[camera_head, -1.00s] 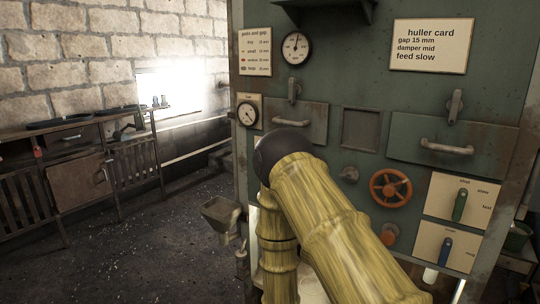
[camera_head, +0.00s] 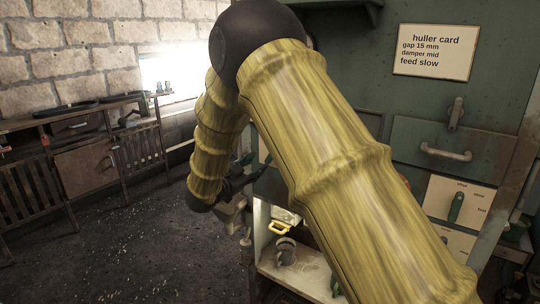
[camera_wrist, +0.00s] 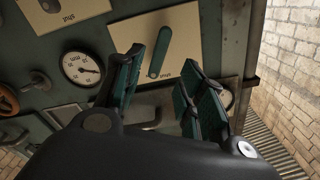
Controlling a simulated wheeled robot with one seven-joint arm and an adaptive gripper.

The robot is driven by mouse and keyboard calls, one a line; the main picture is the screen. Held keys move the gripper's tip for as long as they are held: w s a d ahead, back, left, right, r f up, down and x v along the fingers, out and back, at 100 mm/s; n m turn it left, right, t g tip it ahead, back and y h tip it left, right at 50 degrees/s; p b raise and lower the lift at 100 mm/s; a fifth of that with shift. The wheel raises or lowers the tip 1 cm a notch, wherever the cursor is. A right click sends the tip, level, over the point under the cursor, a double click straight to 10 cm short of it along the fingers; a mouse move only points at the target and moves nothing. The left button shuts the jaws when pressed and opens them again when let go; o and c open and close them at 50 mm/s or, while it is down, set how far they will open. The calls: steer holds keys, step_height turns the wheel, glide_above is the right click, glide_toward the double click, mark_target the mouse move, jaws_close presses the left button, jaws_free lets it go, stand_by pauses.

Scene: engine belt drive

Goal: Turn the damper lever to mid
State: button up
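In the wrist view a teal lever (camera_wrist: 160,52) stands on a cream plate (camera_wrist: 187,40), leaning a little right. An upside-down label that looks like "shut" is by its lower end. I cannot tell whether this is the damper lever. My gripper (camera_wrist: 165,88) is open, with its two teal-padded fingers apart below and beside the lever; nothing shows between them in contact. In the head view my gripper (camera_head: 255,168) is by the machine's left part, partly behind my arm. A green lever (camera_head: 456,207) sits on a cream plate at the right; the plate (camera_head: 447,243) below is mostly hidden.
The wrist view also shows a round gauge (camera_wrist: 82,68), part of an orange handwheel (camera_wrist: 7,100) and another cream plate (camera_wrist: 65,12). In the head view the huller card (camera_head: 433,52) reads "damper mid". A workbench (camera_head: 85,150) stands at the left, with open floor before the machine.

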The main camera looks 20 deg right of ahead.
steer(key=p+x, duration=0.3)
steer(key=x, duration=0.6)
steer(key=shift+w+d, duration=0.1)
steer(key=shift+w, duration=0.05)
steer(key=shift+f, duration=0.1)
jaws_close()
